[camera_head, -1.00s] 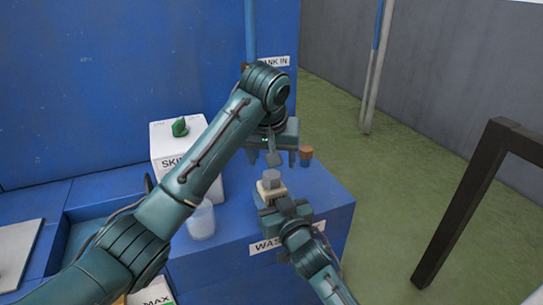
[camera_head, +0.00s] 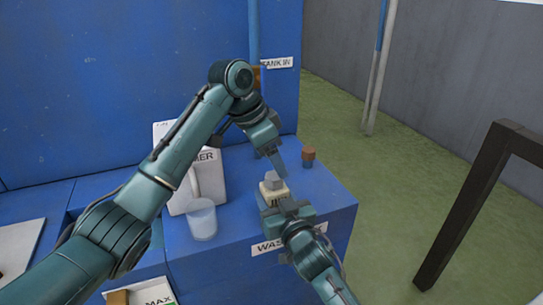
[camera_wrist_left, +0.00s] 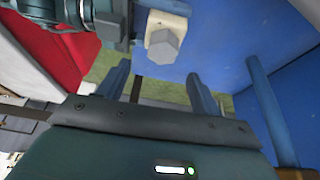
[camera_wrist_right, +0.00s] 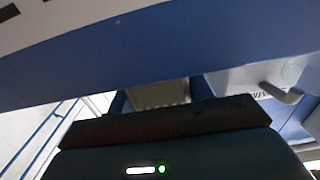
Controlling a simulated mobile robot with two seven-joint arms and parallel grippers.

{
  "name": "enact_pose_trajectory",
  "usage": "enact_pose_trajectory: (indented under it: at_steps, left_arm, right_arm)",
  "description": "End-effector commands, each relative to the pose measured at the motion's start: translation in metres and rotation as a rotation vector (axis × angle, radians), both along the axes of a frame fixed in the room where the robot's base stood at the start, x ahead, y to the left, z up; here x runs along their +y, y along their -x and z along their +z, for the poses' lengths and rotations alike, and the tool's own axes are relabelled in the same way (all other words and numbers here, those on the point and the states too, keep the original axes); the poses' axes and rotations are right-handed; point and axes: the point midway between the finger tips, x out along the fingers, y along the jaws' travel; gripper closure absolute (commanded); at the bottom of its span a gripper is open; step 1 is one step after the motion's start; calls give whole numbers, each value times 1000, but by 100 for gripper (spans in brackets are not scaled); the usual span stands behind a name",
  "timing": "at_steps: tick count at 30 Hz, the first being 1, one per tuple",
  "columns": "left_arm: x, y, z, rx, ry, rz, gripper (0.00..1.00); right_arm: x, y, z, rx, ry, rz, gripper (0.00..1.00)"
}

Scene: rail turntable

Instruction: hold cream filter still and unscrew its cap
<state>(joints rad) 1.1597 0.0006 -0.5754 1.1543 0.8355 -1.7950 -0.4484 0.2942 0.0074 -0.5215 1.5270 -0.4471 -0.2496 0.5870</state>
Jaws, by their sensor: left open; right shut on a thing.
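The cream filter (camera_head: 268,195) stands on the blue bench near its right front part, with a grey cap (camera_head: 272,178) on top. In the left wrist view the filter (camera_wrist_left: 172,22) has a faceted grey cap (camera_wrist_left: 164,47) facing the camera. My right gripper (camera_head: 287,209) is shut on the filter's body from the front; it also shows in the left wrist view (camera_wrist_left: 118,22). My left gripper (camera_head: 277,163) is open, tilted, just above and behind the cap. In the left wrist view its two fingers (camera_wrist_left: 161,78) are apart, with the cap beyond them and nothing between.
A clear cup (camera_head: 202,222) and a white box (camera_head: 208,178) stand to the left, the box partly behind my left arm. A dark frame (camera_head: 470,205) stands on the green floor at right.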

Motion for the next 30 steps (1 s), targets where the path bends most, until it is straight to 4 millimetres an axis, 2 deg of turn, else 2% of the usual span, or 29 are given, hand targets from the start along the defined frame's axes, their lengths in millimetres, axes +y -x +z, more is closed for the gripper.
enact_pose_trajectory:
  at_steps: [13,30]
  left_arm:
    - [0,0,-3,0,-1,-18,35]
    - [0,0,-36,0,-1,-17,35]
  right_arm:
    - [0,0,-1,1,0,0,90]
    - [0,0,-1,2,1,0,90]
